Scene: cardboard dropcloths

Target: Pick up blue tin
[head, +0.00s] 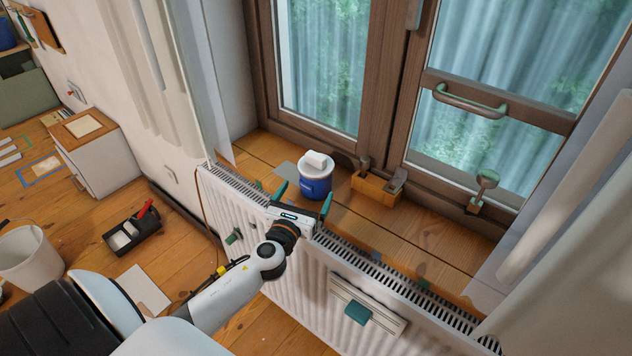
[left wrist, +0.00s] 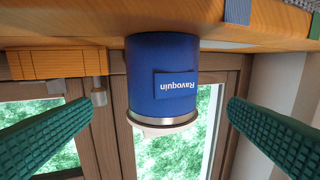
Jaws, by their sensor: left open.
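The blue tin (head: 316,186) stands upright on the wooden window sill, with a pale lid and a white block (head: 316,160) on top. In the left wrist view the tin (left wrist: 160,75) appears upside down, with a label reading "Ravoquin", between the two green fingers. My left gripper (head: 304,200) is open, its teal fingers pointing toward the tin from the room side, above the radiator edge. In the left wrist view the fingers (left wrist: 160,122) are wide apart, and neither is seen touching the tin. My right gripper is not in view.
A wooden block holder (head: 376,188) stands on the sill just right of the tin. A flat grey piece (head: 287,171) lies left of it. The white radiator (head: 330,285) runs below the sill. The window frame rises behind. The sill farther right is mostly clear.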

